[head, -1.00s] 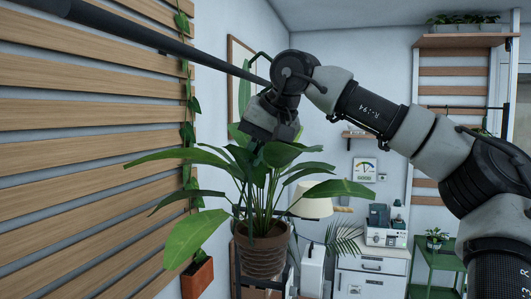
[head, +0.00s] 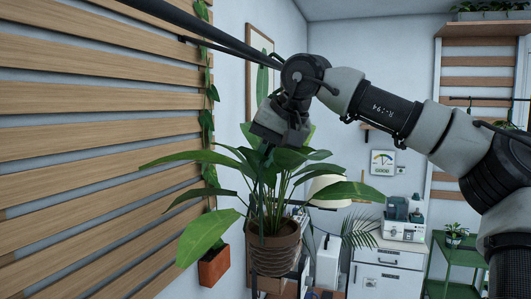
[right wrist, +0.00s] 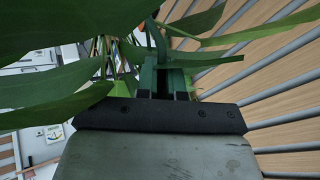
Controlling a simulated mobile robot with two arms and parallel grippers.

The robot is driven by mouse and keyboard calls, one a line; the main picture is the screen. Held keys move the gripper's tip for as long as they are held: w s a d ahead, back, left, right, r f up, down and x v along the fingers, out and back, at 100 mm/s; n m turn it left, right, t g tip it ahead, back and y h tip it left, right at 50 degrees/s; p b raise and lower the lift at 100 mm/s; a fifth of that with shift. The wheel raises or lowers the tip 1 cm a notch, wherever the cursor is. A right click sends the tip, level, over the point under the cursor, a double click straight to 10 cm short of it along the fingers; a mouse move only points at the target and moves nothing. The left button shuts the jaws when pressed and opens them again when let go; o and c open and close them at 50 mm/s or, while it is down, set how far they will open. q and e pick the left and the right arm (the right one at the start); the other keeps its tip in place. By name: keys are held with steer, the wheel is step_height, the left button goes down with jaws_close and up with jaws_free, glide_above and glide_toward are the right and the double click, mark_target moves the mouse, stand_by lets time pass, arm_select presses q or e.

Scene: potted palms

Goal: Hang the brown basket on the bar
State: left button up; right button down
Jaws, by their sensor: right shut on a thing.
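The brown basket (head: 274,256) is ribbed and holds a broad-leaved green plant (head: 268,185). It is upright in the middle of the head view, apart from the slatted wall. My right gripper (head: 268,148) points down into the top leaves, above the basket. In the right wrist view its dark fingers (right wrist: 168,82) are shut on a thin green piece, seemingly the basket's hanger, partly hidden by leaves. The dark bar (head: 205,30) runs from the upper left towards my right wrist. Whether the hanger touches the bar is hidden. My left gripper is not in view.
A wooden slatted wall (head: 90,130) fills the left, with a trailing vine and a small terracotta pot (head: 213,267). Behind stand a lamp (head: 330,190), a white cabinet (head: 382,268) and a green stand (head: 455,255). A framed picture (head: 262,75) hangs behind the bar.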

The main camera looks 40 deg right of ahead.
steer(key=c, duration=1.2)
jaws_free()
steer(key=shift+s+r, duration=0.1)
steer(key=shift+o, duration=0.2)
steer(key=b+v, duration=0.2)
steer(key=v, duration=0.8)
steer(key=shift+s+r, duration=0.2)
steer(key=shift+r, duration=0.15)
